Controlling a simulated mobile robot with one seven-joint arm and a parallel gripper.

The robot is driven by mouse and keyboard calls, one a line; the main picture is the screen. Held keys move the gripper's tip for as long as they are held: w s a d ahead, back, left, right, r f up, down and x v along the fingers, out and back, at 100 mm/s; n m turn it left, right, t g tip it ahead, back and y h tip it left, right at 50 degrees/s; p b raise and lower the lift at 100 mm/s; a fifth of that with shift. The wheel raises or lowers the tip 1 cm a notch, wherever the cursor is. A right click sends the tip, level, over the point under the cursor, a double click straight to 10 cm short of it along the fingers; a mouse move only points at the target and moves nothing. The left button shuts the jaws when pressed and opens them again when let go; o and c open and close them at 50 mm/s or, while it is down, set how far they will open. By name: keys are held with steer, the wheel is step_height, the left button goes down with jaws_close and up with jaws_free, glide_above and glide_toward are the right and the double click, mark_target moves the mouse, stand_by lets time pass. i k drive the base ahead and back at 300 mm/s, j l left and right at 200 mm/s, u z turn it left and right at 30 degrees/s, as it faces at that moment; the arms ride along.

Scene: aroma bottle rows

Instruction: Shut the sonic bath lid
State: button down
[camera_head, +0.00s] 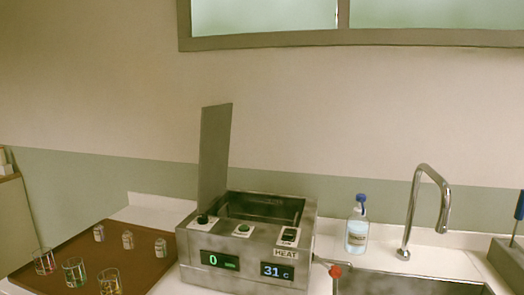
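The sonic bath (247,239) is a grey metal box on the white counter, with its open tank facing up. Its front has a green "0" display, a "31 C" display, a knob, a green button and a switch marked HEAT. The lid (214,155) is a flat grey panel standing nearly upright at the left side of the bath, so the bath is open. My gripper is not in view.
A brown tray (65,245) with several small bottles and glass beakers lies left of the bath. A blue-capped bottle (356,228), a curved faucet (422,205) and a sink (400,284) are at the right. A red-ended valve (335,271) sticks out beside the bath.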

mark_target(215, 122)
steer(key=j+z, duration=0.7)
steer(key=j, duration=0.2)
steer(key=j+z, duration=0.15)
steer(key=j, duration=0.4)
steer(key=k+j+z, duration=0.1)
steer(key=j, duration=0.4)
steer(key=k+j, duration=0.1)
steer(key=j, duration=0.3)
steer(key=k+j, duration=0.1)
steer(key=j, duration=0.25)
steer(key=k+j, duration=0.1)
steer(key=j, duration=0.65)
steer(key=i+l, duration=0.1)
